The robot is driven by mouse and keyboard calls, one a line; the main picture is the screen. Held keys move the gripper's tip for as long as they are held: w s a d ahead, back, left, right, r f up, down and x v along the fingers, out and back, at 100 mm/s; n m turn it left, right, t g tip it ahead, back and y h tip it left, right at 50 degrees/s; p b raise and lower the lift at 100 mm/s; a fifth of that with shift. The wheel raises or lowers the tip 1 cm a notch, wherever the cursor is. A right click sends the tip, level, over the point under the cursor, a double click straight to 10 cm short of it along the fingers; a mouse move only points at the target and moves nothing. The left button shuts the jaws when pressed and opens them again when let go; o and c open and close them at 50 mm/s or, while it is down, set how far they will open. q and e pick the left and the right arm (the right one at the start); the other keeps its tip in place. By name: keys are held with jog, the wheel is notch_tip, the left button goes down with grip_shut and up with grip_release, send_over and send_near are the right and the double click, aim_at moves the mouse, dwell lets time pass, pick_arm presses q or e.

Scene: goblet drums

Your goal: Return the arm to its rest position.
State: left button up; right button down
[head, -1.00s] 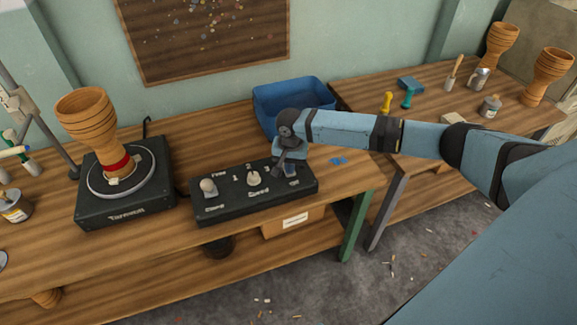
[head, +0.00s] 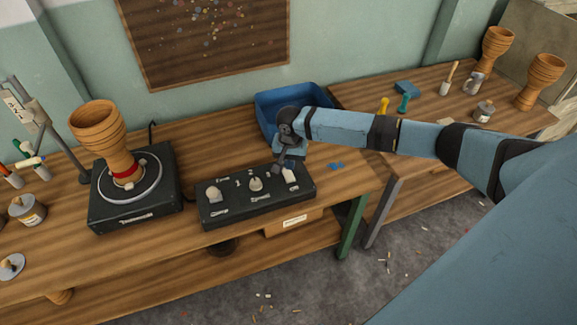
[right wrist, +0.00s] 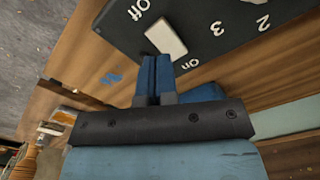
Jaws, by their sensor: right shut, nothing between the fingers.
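My right arm comes in from the right in the head view. My right gripper (head: 279,165) is shut and empty above the right end of a black control box (head: 228,211). In the right wrist view the blue fingers (right wrist: 157,68) are together, close to the pale on/off switch (right wrist: 165,42). From that view I cannot tell whether they touch it. In the head view the switch (head: 290,175) shows just below the gripper, with a small gap. My left gripper is not in view.
A wooden goblet drum (head: 102,131) stands on a black turntable (head: 137,215) at left. A blue bin (head: 265,102) stands behind my gripper. More drums (head: 538,80) and tools are on the right table. Blue scraps (head: 337,165) lie right of the box.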

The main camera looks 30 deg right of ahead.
jog(key=shift+r+p, duration=0.75)
jog(key=shift+r, duration=0.2)
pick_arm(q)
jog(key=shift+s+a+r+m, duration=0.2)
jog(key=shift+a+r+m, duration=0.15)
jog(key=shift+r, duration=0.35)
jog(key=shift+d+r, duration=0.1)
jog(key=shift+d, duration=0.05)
